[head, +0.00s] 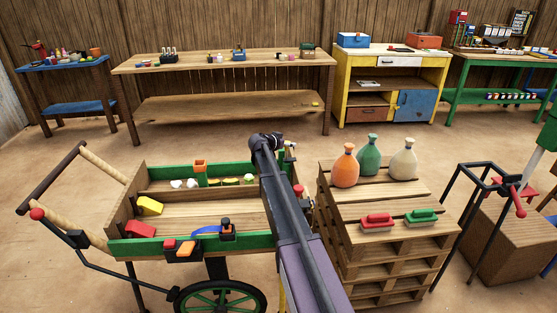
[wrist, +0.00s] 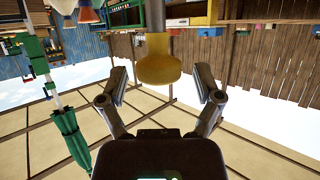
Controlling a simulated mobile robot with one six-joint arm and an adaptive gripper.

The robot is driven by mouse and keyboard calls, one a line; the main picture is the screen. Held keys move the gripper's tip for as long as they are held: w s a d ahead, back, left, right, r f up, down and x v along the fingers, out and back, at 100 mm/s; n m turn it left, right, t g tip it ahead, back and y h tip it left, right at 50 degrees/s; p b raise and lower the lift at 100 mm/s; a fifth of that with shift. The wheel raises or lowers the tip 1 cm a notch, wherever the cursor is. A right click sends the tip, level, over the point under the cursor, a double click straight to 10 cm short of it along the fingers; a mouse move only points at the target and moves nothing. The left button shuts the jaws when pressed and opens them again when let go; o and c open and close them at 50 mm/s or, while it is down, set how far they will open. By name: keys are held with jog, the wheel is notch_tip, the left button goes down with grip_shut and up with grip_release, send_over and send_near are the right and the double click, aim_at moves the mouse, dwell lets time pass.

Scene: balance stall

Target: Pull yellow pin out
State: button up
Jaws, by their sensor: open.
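In the wrist view a yellow pin (wrist: 158,68) with a wide yellow head and a grey shaft stands at the upper middle. My gripper (wrist: 161,79) is open, one finger on each side of the yellow head. There are gaps between each finger and the head, and I see no contact. How far the head lies beyond the fingertips is hard to tell. In the head view my arm covers the middle of the cart, and my gripper is mostly hidden behind it. I cannot make out the pin clearly there.
A wooden cart (head: 160,230) with green rails holds coloured blocks. Pallets (head: 375,205) to the right of my arm carry three bottles and two brushes. A long workbench (head: 225,62) stands behind. A closed green umbrella (wrist: 70,132) shows at left in the wrist view.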

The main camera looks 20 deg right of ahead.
aim_at(287, 150)
jog(key=shift+f, duration=0.15)
notch_tip(287, 150, down, 4)
jog(key=b, duration=0.4)
jog(key=shift+f, duration=0.1)
jog(key=p+v, duration=0.5)
jog(key=v, duration=0.9)
jog(key=s+a+n+g+y+p, duration=0.1)
jog(key=s+a+n+y+p, duration=0.1)
jog(key=s, duration=0.5)
jog(key=s+a+r+n+g+y+p, duration=0.1)
jog(key=s+a+n+g+y+p, duration=0.1)
jog(key=s+p, duration=0.3)
jog(key=s+a+n+g+y+p, duration=0.1)
jog(key=s+a+n+y+p, duration=0.1)
jog(key=s, duration=0.8)
jog(key=shift+a+r+n+y+p, duration=0.2)
jog(key=shift+a+n+y+p, duration=0.25)
jog(key=shift+a+p, duration=0.55)
jog(key=shift+g, duration=0.3)
